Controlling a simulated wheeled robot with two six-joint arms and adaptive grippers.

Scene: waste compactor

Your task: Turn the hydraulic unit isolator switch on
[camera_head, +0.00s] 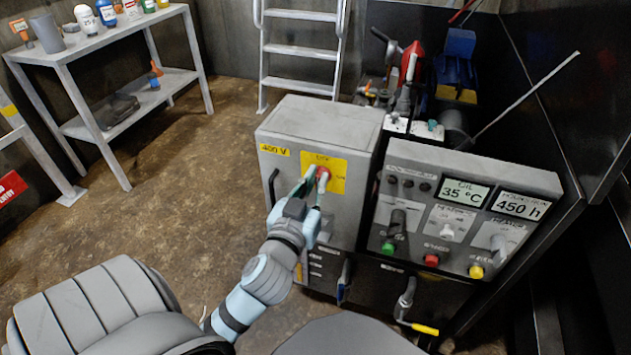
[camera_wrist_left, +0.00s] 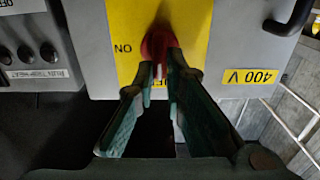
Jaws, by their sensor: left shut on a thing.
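The isolator switch is a red rotary knob (camera_head: 323,173) on a yellow plate (camera_head: 338,181) with OFF and ON markings. The plate is on the front of a grey cabinet (camera_head: 333,120) marked 400 V. My left gripper (camera_head: 318,182) reaches the knob from below and left and is shut on it. In the left wrist view the red knob (camera_wrist_left: 158,46) sits between the fingertips of the left gripper (camera_wrist_left: 160,68), with the word ON to its left. The fingers hide part of the knob. My right gripper is in neither view.
A grey control panel (camera_head: 462,215) with displays, knobs and coloured buttons stands right of the cabinet. A black handle (camera_head: 272,188) is on the cabinet's left front. Behind are a ladder (camera_head: 300,50) and, at left, a shelf table (camera_head: 100,42) with bottles. The floor between is clear.

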